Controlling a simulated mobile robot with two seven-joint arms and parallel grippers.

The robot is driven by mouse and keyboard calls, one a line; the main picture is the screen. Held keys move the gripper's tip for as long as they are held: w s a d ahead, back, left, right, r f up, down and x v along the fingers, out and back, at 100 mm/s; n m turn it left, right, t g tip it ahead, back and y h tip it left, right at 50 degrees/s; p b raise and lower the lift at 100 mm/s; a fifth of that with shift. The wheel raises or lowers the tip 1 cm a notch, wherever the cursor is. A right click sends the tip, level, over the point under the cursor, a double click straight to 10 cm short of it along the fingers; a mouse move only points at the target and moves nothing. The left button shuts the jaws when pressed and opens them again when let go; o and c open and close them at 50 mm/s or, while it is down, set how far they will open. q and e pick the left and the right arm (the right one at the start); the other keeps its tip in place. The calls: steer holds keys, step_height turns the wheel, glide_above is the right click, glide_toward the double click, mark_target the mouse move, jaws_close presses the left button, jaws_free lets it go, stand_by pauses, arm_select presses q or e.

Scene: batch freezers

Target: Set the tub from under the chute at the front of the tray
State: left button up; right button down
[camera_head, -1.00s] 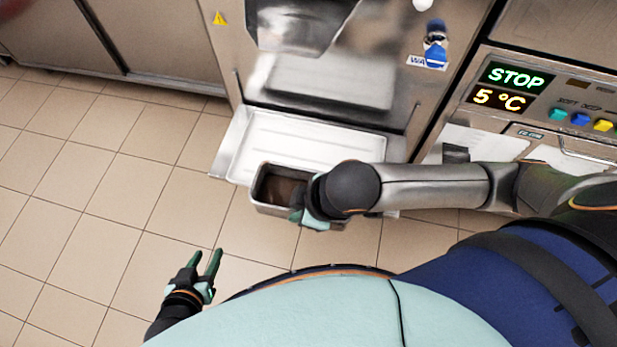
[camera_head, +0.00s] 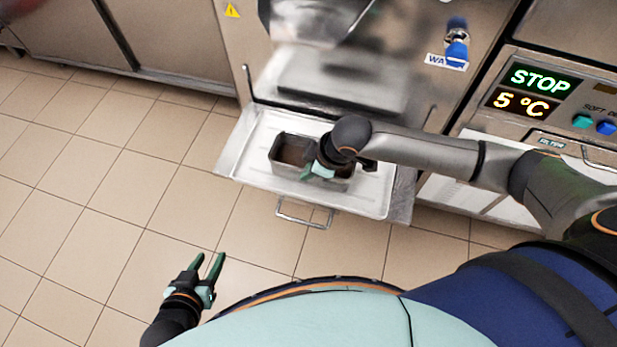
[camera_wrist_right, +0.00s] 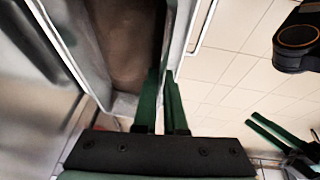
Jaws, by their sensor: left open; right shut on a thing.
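The tub (camera_head: 286,141) is a grey metal rectangular pan with something brown inside. In the head view it is over the front part of the white tray (camera_head: 250,152) below the chute (camera_head: 312,18). My right gripper (camera_head: 316,168) is shut on the tub's near wall and hides part of it. In the right wrist view the fingers (camera_wrist_right: 160,105) straddle the tub's wall (camera_wrist_right: 179,45). I cannot tell whether the tub touches the tray. My left gripper (camera_head: 208,262) is open and empty, low over the floor, apart from the tray.
A wire handle (camera_head: 303,218) sticks out from the tray's front edge. The machine's front panel (camera_head: 350,80) rises behind the tray. A machine with a STOP display (camera_head: 540,78) stands at right. Open tiled floor (camera_head: 110,200) lies at left.

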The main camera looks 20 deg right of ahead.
step_height(320, 180, down, 3)
steer(key=shift+b, duration=0.45)
steer(key=c, duration=1)
jaws_free()
steer(key=shift+f, duration=0.1)
steer(key=shift+d+r, duration=0.1)
steer(key=shift+r, duration=0.25)
steer(key=p+v, duration=0.4)
steer(key=v, duration=0.7)
steer(key=s+a+f+m+t+y, duration=0.2)
steer(key=a+m+t+y, duration=0.15)
steer(key=a, duration=0.55)
steer(key=s+d+f+m+t+h, duration=0.2)
steer(key=s+d+f+m+h, duration=0.1)
steer(key=s+d+f+m, duration=0.2)
step_height(320, 180, down, 3)
steer(key=shift+s+d+r, duration=0.1)
steer(key=shift+s+d, duration=0.75)
steer(key=shift+d, duration=0.35)
